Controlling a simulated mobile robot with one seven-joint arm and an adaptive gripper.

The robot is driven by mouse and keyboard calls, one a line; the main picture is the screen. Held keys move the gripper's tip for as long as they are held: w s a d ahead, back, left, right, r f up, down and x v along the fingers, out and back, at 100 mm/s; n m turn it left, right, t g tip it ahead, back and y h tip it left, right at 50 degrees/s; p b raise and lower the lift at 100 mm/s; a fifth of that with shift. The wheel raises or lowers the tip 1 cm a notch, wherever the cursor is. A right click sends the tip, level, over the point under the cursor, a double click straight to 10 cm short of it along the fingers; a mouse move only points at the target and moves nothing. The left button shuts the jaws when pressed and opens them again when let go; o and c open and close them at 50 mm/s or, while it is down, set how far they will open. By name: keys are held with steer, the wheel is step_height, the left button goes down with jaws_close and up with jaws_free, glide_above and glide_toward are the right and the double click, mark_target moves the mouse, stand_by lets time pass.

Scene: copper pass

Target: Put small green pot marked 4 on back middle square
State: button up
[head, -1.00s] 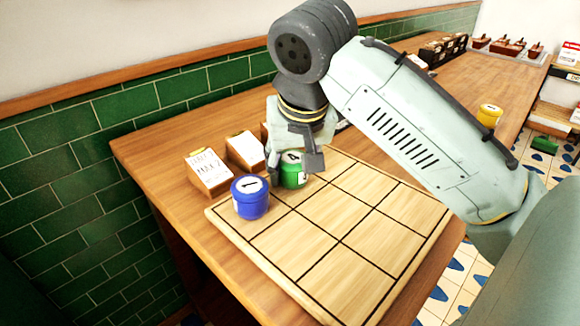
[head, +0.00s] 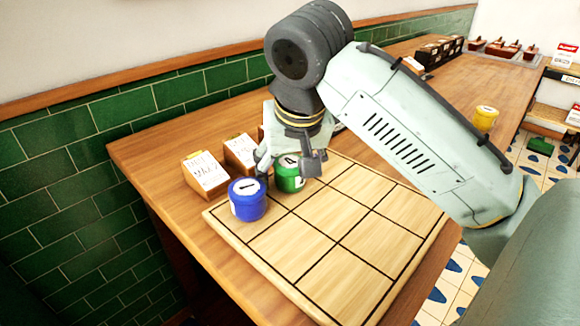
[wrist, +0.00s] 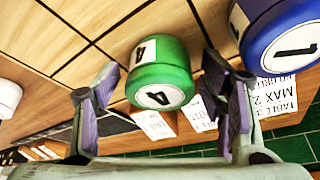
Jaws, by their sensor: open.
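The small green pot (head: 289,180) marked 4 stands upright on the wooden board (head: 340,262), in the middle square of the edge nearest the note cards. It also shows in the wrist view (wrist: 172,68), its 4 readable on lid and side. My gripper (head: 288,167) is open above and around it, one finger on each side. In the wrist view gaps show between the pot and both fingers. A blue pot (head: 247,207) marked 1 stands on the corner square to the left, close to the left finger.
Note cards on wooden stands (head: 204,176) stand behind the board along the green tiled wall (head: 80,170). A yellow pot (head: 485,118) stands far right on the counter. The other visible squares of the board are empty.

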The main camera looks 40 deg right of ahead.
steer(key=p+v, duration=0.9)
steer(key=v, duration=0.3)
steer(key=shift+r+p, duration=0.2)
steer(key=shift+p, duration=0.1)
steer(key=shift+s, duration=0.1)
